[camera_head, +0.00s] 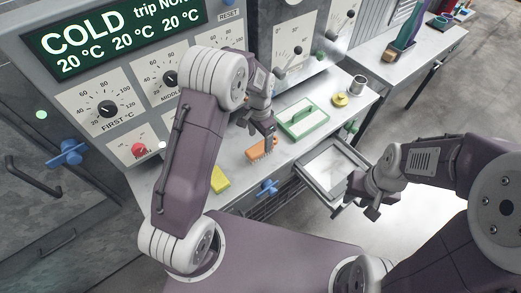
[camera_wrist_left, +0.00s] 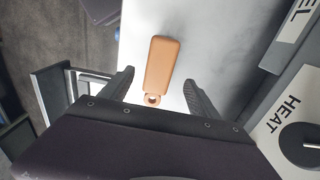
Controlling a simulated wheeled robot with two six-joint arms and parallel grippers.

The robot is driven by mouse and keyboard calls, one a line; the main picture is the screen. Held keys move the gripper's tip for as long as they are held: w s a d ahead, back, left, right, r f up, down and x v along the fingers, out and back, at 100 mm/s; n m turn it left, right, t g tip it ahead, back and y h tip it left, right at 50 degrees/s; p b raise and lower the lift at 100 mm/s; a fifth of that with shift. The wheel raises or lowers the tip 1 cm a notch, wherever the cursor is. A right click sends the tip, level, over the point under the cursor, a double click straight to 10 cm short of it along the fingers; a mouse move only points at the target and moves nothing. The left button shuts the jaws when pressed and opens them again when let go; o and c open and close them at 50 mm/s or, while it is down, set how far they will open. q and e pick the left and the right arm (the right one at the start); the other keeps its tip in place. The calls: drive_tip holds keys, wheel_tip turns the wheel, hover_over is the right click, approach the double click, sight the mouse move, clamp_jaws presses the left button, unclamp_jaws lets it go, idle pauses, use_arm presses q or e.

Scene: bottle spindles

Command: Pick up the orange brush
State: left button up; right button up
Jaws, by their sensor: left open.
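The orange brush (camera_head: 258,151) lies on the light worktop below the control panel, partly hidden by my left gripper (camera_head: 263,133) in the head view. In the left wrist view the brush (camera_wrist_left: 162,60) lies lengthwise, its ringed end towards me. My left gripper (camera_wrist_left: 158,80) is open there, one finger on each side of the brush and apart from it; its exact height above the worktop is unclear. My right gripper (camera_head: 364,198) is away to the right, near the open drawer; its jaws are too small to judge.
A yellow block (camera_head: 219,178) lies left of the brush. A green-rimmed tray (camera_head: 303,118) sits to its right, with a yellow round item (camera_head: 340,99) beyond. The open drawer (camera_head: 333,166) juts from the worktop's front. A blue valve handle (camera_head: 267,188) is at the front edge.

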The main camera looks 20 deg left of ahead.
sight(260, 147)
use_arm(q)
wheel_tip(260, 147, down, 6)
drive_tip(key=shift+s, duration=0.1)
drive_tip(key=c, duration=1.5)
drive_tip(key=shift+c, duration=0.2)
drive_tip(key=shift+r, duration=0.15)
drive_tip(key=r, duration=0.2)
drive_tip(key=d+r, duration=0.1)
drive_tip(key=r, duration=0.1)
drive_tip(key=shift+r, duration=0.2)
drive_tip(key=w+d+r, duration=0.1)
drive_tip(key=d+r, duration=0.5)
drive_tip(key=d, duration=0.4)
drive_tip(key=shift+w+d+r, duration=0.2)
drive_tip(key=shift+w+d, duration=0.05)
drive_tip(key=shift+d, duration=0.1)
